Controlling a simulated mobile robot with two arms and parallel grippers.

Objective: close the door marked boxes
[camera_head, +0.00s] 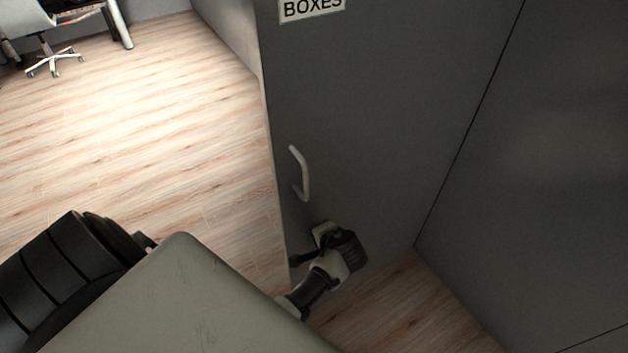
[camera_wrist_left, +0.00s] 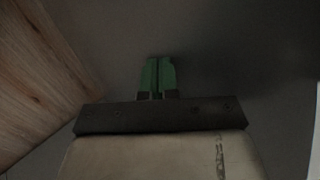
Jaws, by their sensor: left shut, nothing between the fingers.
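The grey door marked BOXES (camera_head: 375,120) fills the middle of the head view. A white label with black letters is at its top, and a pale bar handle (camera_head: 303,174) is near its left edge. The door stands open, at an angle to the grey panel on its right. My left gripper (camera_head: 340,250) is low at the door, below the handle. In the left wrist view its green fingertips (camera_wrist_left: 158,78) are together, with nothing between them, facing the dark door surface. Whether they touch it I cannot tell. My right gripper is not in view.
The grey panel (camera_head: 540,190) stands at the right, meeting the door at a corner. Wooden floor (camera_head: 150,130) lies open to the left. A desk chair (camera_head: 50,45) stands at the far upper left, and a pale wall (camera_head: 225,35) is behind the door's left edge.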

